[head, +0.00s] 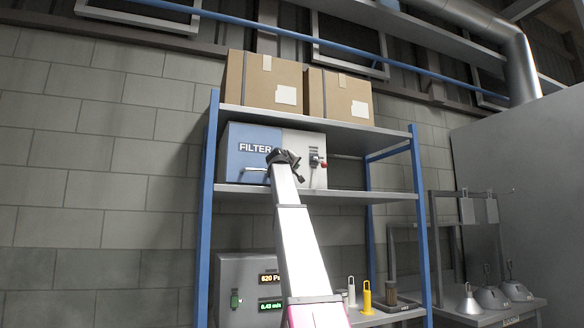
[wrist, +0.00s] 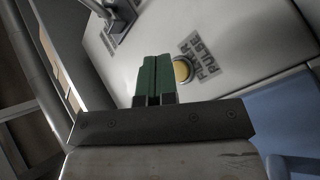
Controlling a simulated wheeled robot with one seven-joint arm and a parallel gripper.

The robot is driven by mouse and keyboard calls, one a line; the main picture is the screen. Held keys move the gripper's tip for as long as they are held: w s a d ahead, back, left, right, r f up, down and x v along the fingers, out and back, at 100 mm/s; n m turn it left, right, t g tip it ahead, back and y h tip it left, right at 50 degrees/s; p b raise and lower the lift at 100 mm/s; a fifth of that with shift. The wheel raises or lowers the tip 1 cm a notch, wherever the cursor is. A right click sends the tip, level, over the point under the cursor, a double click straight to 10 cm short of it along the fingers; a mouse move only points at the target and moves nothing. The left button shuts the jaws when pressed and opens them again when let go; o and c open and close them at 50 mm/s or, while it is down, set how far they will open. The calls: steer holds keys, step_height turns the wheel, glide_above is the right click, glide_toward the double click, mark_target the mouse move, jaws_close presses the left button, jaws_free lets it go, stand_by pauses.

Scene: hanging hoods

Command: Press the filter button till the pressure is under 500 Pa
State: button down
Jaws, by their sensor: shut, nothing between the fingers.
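The filter unit (head: 250,140) is a blue and light grey box marked FILTER on the upper shelf of the blue-posted rack. In the wrist view its grey face shows a round yellow button (wrist: 182,71) beside the label FILTER PULSE (wrist: 203,58). My gripper (wrist: 154,58) is shut and empty, with its green fingertips just beside the button; I cannot tell if they touch it or its face. In the head view my gripper (head: 284,155) is in front of the unit and hides the button. The pressure display (head: 270,279) on the grey box below reads 620 Pa.
A green display (head: 271,305) below the pressure reads about 0.43 m/s. A lever with a red part (head: 318,160) is on the unit's right side. Cardboard boxes (head: 262,82) stand on the top shelf. A yellow bottle-like item (head: 366,297) stands on the lower shelf.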

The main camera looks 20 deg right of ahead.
steer(key=shift+w, duration=0.45)
steer(key=shift+w, duration=0.35)
stand_by(0.8)
steer(key=shift+s, duration=0.8)
steer(key=s, duration=0.5)
steer(key=shift+d, duration=0.1)
stand_by(0.5)
stand_by(0.7)
